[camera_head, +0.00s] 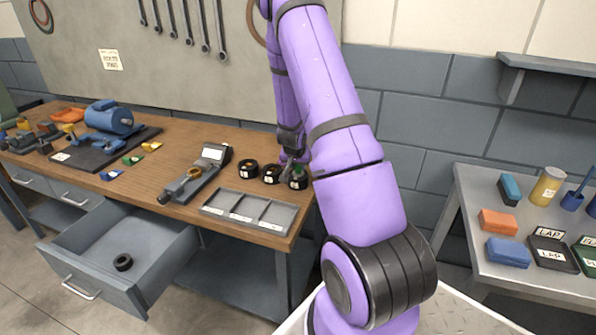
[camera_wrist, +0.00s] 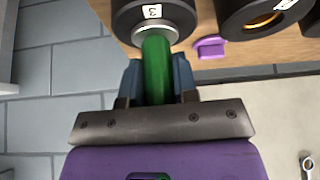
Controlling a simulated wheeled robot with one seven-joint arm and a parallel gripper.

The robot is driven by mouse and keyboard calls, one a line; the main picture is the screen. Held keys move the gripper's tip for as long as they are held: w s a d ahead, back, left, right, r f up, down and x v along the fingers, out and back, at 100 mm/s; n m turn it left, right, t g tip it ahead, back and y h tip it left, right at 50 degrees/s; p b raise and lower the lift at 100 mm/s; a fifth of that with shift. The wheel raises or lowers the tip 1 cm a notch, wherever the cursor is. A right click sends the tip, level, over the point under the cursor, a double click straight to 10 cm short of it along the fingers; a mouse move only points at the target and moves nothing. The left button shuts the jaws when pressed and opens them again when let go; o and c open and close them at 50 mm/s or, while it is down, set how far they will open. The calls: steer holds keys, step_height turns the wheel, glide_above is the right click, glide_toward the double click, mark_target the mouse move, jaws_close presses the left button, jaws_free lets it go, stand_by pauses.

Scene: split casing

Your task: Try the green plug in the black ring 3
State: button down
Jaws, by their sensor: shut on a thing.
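The black ring 3 (camera_wrist: 130,24) is at the top of the wrist view, with a white label marked 3 and a silver collar. My gripper (camera_wrist: 158,88) is shut on the green plug (camera_wrist: 157,68). The plug's far end meets the silver collar; I cannot tell how deep it sits inside. In the head view black ring 3 seems to be the rightmost (camera_head: 298,184) of three black rings near the bench's right end, with a bit of green at its top. My gripper there is mostly hidden beside my arm.
Another black ring (camera_wrist: 236,14) with orange inside stands close by. A small purple piece (camera_wrist: 210,47) lies between the rings.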

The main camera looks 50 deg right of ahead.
steer(key=shift+r, duration=0.3)
steer(key=shift+r, duration=0.35)
steer(key=shift+r, duration=1.5)
steer(key=shift+r, duration=2)
steer(key=shift+a, duration=0.1)
